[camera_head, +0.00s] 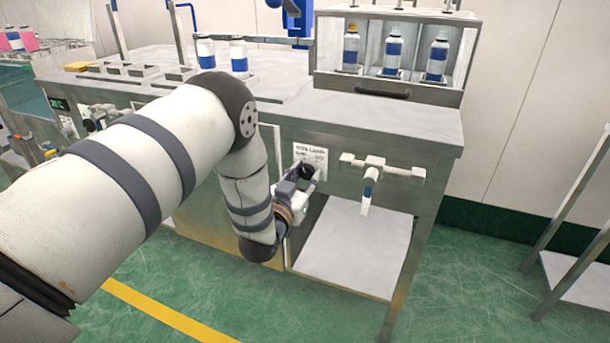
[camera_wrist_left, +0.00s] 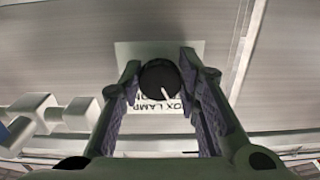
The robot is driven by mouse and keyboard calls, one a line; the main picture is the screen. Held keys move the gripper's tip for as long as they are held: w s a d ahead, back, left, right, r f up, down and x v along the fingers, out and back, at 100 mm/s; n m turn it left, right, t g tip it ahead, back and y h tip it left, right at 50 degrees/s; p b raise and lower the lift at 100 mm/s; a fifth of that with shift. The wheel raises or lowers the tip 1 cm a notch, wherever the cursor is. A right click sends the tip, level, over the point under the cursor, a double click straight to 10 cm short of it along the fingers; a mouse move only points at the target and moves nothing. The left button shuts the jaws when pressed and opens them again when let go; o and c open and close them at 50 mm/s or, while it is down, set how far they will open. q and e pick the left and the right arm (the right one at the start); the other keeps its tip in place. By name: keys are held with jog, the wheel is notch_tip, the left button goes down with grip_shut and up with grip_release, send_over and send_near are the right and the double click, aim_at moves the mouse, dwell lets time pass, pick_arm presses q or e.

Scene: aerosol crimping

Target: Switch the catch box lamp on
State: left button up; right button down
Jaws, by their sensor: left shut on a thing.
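The catch box lamp switch is a round black knob (camera_wrist_left: 160,80) with a white pointer mark, set on a white label plate (camera_head: 312,152) on the bench's front panel. In the left wrist view the plate reads partly "OX LAMP"; the rest is covered. The pointer mark slants toward the lower right in that view. My left gripper (camera_head: 307,176) is at the panel, its two fingers on either side of the knob, shut on it. In the head view the knob is mostly hidden by the fingers. My right gripper is not in view.
A white tap-like fitting (camera_head: 372,168) sticks out of the panel just right of the plate. Below is an open bay with a pale shelf (camera_head: 355,245). A glass-fronted box (camera_head: 398,48) with three bottles stands on the bench top. A metal rack (camera_head: 575,240) stands at far right.

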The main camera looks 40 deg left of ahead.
pick_arm(q)
jog(key=m+p, duration=0.1)
jog(key=m, duration=0.4)
jog(key=shift+r, duration=0.1)
jog(key=m, duration=0.5)
jog(key=shift+a+m+p, duration=0.15)
jog(key=shift+m+p, duration=0.25)
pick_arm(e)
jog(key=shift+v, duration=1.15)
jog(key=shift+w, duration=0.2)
pick_arm(q)
jog(key=o, duration=1.2)
jog(key=shift+s, duration=0.1)
jog(key=v, duration=1.2)
jog(key=shift+s, duration=0.1)
